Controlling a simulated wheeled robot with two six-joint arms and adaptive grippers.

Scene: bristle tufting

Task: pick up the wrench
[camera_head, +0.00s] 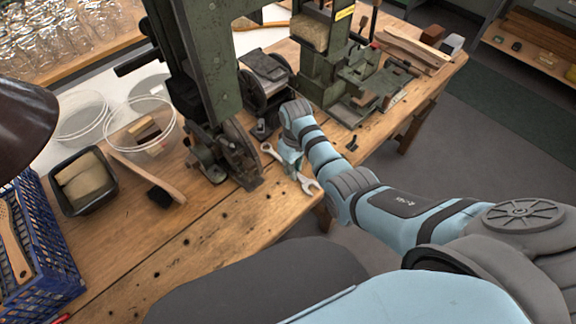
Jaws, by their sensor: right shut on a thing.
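The wrench (309,185) is a silvery metal tool near the front edge of the wooden workbench (215,240), right of the green machine. Its open-jaw end points toward the bench edge and its other end toward the machine. My right arm reaches in from the right. My right gripper (291,168) points down and is shut on the wrench around its middle, hiding that part of it. I cannot tell whether the wrench touches the bench or is slightly above it. My left gripper is not in view.
The green machine (212,70) stands just left of my right gripper. A brush (160,190), black tray (84,185), clear bowls (140,125) and blue crate (45,245) are at left. A green vise-like fixture (365,75) stands behind. The front bench is mostly clear.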

